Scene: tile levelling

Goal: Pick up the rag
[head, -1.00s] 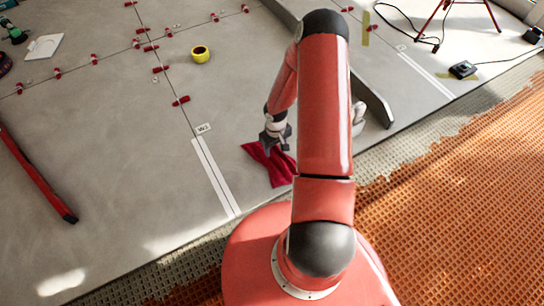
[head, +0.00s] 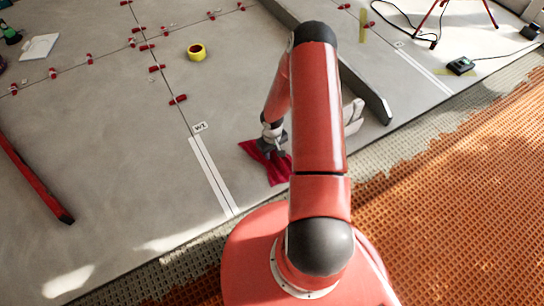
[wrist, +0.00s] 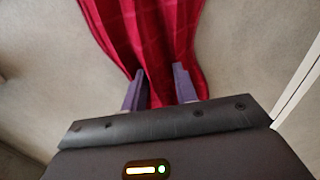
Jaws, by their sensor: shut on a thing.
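The rag (head: 277,172) is a dark red cloth, lying creased on the grey tile floor to the right of the white double strip, partly hidden behind my arm in the head view. My gripper (head: 271,150) is down at the rag's upper part. In the wrist view the rag (wrist: 150,25) runs from the top edge down between and beside the two fingers. My gripper (wrist: 159,75) is shut on the rag, with its cloth bunched between the fingers. The rag still appears to rest on the floor.
A yellow tape roll (head: 196,51) and several red levelling clips (head: 178,99) lie on the tiles. A long red bar (head: 32,176) is at left. A dark beam (head: 370,92) and a pale item (head: 353,115) lie right of my arm. Orange matting (head: 460,210) covers the right.

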